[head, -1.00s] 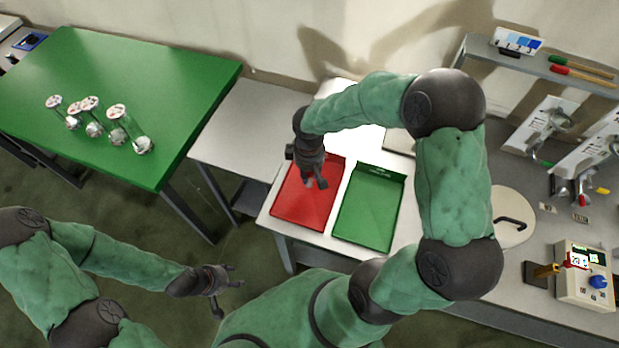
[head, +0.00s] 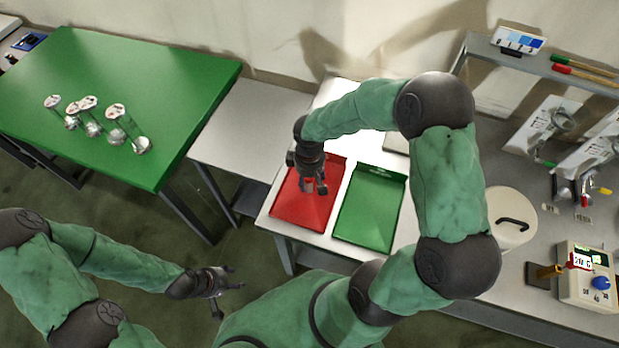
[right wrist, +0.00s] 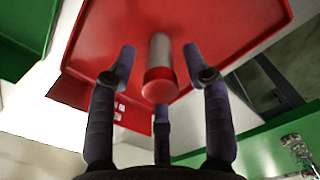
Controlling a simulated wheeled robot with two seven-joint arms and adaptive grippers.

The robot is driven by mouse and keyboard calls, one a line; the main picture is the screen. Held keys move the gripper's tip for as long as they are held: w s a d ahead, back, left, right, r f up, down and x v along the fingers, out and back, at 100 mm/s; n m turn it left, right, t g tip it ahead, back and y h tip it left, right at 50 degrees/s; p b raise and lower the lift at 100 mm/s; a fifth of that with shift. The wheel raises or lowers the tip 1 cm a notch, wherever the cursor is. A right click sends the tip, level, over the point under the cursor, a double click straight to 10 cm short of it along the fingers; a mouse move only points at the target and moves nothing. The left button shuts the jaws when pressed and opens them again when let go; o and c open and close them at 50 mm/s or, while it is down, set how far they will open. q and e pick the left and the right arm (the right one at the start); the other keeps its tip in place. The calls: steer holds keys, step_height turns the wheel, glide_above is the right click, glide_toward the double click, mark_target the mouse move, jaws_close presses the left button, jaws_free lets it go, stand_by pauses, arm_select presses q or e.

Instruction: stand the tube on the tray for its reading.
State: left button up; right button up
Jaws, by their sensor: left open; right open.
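The tube (right wrist: 160,55) is grey with a red cap (right wrist: 158,86). In the right wrist view it stands between the spread fingers of my right gripper (right wrist: 160,62), with gaps at the side fingers. Its far end appears to meet the red tray (right wrist: 220,25); I cannot tell exact contact. In the head view my right gripper (head: 308,180) is open above the red tray (head: 300,215), with the tube (head: 309,185) small and partly hidden beneath it. My left gripper (head: 225,285) is open and empty over the floor, away from the tables.
A green tray (head: 370,208) lies right of the red one on the white table (head: 268,222). A knobbed instrument (head: 588,275) and a lidded round container (head: 510,215) are at the right.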

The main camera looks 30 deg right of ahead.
steer(key=shift+r, duration=0.1)
steer(key=shift+r, duration=0.35)
step_height(320, 180, up, 11)
steer(key=p, duration=0.2)
steer(key=shift+r, duration=0.2)
